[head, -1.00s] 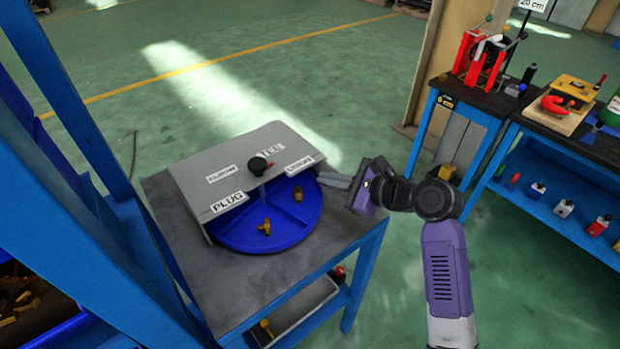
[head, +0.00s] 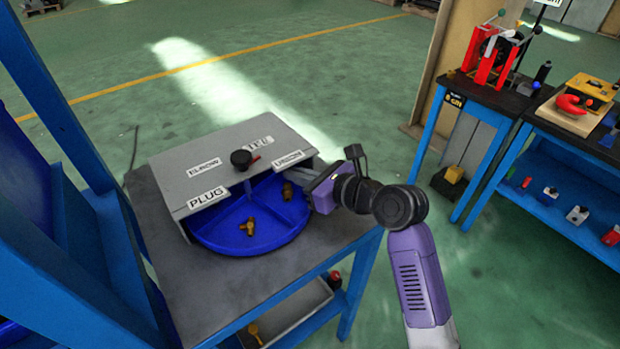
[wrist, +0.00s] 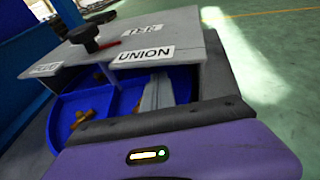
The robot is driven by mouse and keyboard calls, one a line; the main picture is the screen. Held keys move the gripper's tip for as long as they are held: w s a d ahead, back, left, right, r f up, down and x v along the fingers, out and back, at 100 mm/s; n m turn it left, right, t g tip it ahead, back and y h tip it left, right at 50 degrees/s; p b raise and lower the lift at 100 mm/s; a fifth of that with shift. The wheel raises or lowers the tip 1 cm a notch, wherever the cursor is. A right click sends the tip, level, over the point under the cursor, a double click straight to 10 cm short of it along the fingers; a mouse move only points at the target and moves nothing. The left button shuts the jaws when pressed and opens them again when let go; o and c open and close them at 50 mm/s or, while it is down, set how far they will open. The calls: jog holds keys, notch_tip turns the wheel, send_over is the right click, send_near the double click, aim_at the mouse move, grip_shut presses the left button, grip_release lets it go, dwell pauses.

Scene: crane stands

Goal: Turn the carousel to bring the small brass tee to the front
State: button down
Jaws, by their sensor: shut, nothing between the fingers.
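The blue carousel (head: 212,238) sits on a dark-topped bench, partly under a grey cover (head: 180,175). A small brass fitting (head: 247,227), apparently tee-shaped, lies in the open front part of the carousel. A second brass piece (head: 287,191) lies farther back at the right, close to the cover's edge; its shape is unclear. My gripper (head: 303,176) is shut and empty at the right side of the carousel, by the UNION label. In the wrist view its fingers (wrist: 158,93) reach over a carousel compartment beneath that label. Contact with a divider cannot be told. The covered compartments are hidden.
The cover carries PLUG, ELBOW, TEE and UNION labels and a black knob (head: 241,158) with a red pointer. A blue upright frame stands at the left. A grey tray (head: 300,318) is on the shelf below. Other workbenches (head: 480,105) stand at the right.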

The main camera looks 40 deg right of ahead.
jog(key=shift+x, duration=1.15)
jog(key=shift+r, duration=0.1)
jog(key=shift+w+r+n+y+p, duration=0.1)
jog(key=shift+w+n+y+p, duration=0.25)
jog(key=shift+p, duration=0.3)
jog(key=shift+w+n+y+p, duration=0.3)
jog(key=shift+n+y+p, duration=0.15)
jog(key=shift+y+p, duration=0.2)
